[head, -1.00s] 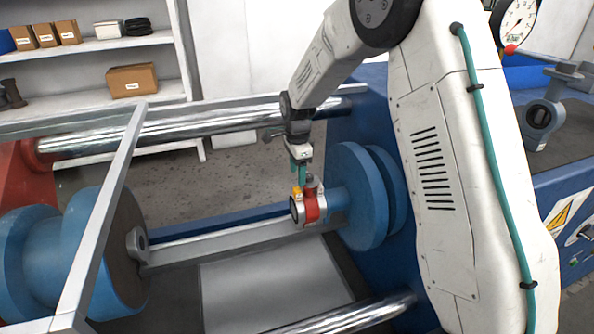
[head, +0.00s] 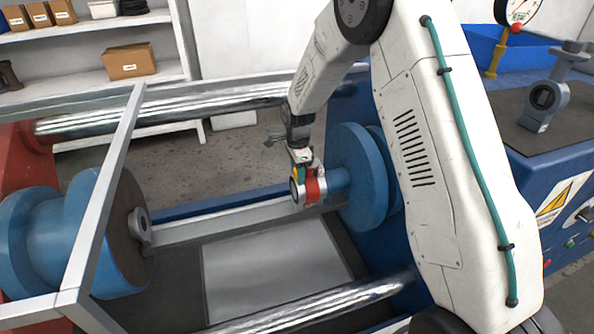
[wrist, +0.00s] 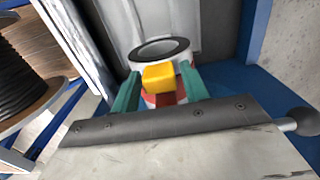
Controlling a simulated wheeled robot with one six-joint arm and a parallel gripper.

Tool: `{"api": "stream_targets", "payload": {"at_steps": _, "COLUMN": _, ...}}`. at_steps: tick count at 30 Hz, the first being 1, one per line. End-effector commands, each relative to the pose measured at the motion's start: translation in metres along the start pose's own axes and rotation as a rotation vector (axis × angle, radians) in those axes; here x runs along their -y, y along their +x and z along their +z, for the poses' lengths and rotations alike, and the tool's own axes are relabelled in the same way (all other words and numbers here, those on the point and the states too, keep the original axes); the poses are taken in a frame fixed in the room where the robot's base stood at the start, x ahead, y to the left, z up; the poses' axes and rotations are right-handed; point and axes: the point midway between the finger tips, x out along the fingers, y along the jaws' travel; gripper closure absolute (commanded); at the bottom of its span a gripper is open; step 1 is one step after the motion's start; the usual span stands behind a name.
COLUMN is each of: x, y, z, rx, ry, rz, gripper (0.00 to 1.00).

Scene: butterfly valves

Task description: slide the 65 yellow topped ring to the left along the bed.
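The yellow-topped ring is a short red and pale grey round body (head: 313,188) at the right end of the bed, beside the blue flange (head: 357,185). Its yellow top is mostly hidden by my gripper in the head view, but shows as a yellow block (wrist: 159,78) in the wrist view. The number 65 is not legible. My gripper (head: 301,170) points down over the ring. In the wrist view its two teal fingers (wrist: 160,88) are apart, one on each side of the yellow block. Contact with it cannot be made out.
The grey bed rail (head: 215,230) runs left to a blue flanged part (head: 60,240) with a small grey ring (head: 139,226) on its face. A slanted grey frame bar (head: 105,195) crosses in front. Steel bars (head: 215,115) run behind and in front (head: 310,307).

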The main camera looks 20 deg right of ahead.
Motion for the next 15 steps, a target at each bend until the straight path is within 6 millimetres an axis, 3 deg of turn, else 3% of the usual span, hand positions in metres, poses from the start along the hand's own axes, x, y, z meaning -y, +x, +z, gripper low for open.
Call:
{"api": "stream_targets", "payload": {"at_steps": 1, "x": 0.0000, "y": -0.0001, "z": 0.0000, "rx": 0.000, "ry": 0.000, "rz": 0.000, "gripper": 0.70}}
{"api": "stream_targets", "payload": {"at_steps": 4, "x": 0.0001, "y": -0.0002, "z": 0.0000, "rx": 0.000, "ry": 0.000, "rz": 0.000, "gripper": 0.97}}
{"api": "stream_targets", "payload": {"at_steps": 5, "x": 0.0000, "y": -0.0002, "z": 0.0000, "rx": 0.000, "ry": 0.000, "rz": 0.000, "gripper": 1.00}}
{"api": "stream_targets", "payload": {"at_steps": 6, "x": 0.0001, "y": -0.0003, "z": 0.0000, "rx": 0.000, "ry": 0.000, "rz": 0.000, "gripper": 0.76}}
{"api": "stream_targets", "payload": {"at_steps": 9, "x": 0.0001, "y": -0.0003, "z": 0.0000, "rx": 0.000, "ry": 0.000, "rz": 0.000, "gripper": 1.00}}
{"api": "stream_targets", "payload": {"at_steps": 15, "x": 0.0002, "y": -0.0005, "z": 0.0015, "rx": 0.000, "ry": -0.001, "rz": -0.001, "gripper": 1.00}}
